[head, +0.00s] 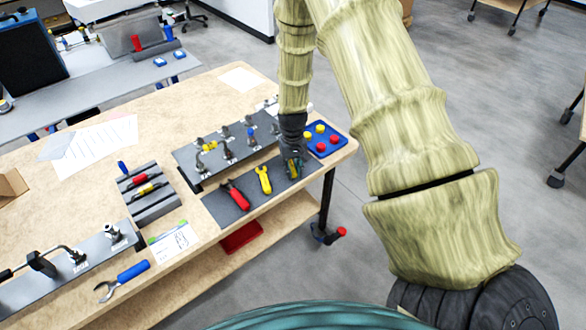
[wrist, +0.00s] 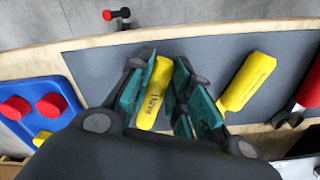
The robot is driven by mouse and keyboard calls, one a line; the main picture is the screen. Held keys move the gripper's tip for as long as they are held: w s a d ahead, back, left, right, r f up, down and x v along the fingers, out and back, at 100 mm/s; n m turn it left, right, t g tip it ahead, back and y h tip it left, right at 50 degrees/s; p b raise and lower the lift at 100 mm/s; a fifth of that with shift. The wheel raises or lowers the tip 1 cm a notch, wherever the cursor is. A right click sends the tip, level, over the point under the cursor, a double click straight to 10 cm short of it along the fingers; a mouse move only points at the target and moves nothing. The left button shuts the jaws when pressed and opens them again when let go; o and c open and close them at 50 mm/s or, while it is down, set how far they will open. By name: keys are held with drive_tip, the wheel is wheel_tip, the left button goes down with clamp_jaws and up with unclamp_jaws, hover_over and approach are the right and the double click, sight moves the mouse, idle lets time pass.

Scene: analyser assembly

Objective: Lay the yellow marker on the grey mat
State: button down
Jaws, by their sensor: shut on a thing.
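The yellow marker (wrist: 154,92) is between the teal-lined fingers of my gripper (wrist: 158,100) in the wrist view, and the gripper is shut on it. The grey mat (wrist: 220,58) lies directly behind the marker in that view. I cannot tell whether the marker touches the mat or is just above it. In the head view my gripper (head: 293,166) is low over the right part of the grey mat (head: 213,208), and the marker is not clearly visible there.
A yellow-handled tool (wrist: 248,80) and a red-handled tool (wrist: 309,92) lie on the mat beside my gripper. A blue tray (wrist: 62,88) with red and yellow round pieces is on the other side. A fixture panel (head: 190,158) stands behind the mat. The table edge is near.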

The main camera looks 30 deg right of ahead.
drive_tip(key=shift+f, duration=0.25)
drive_tip(key=c, duration=1.2)
unclamp_jaws()
drive_tip(key=shift+c, duration=0.2)
drive_tip(key=shift+r, duration=0.15)
wheel_tip(320, 180, up, 12)
drive_tip(key=shift+a+f, duration=0.1)
drive_tip(key=shift+f, duration=0.1)
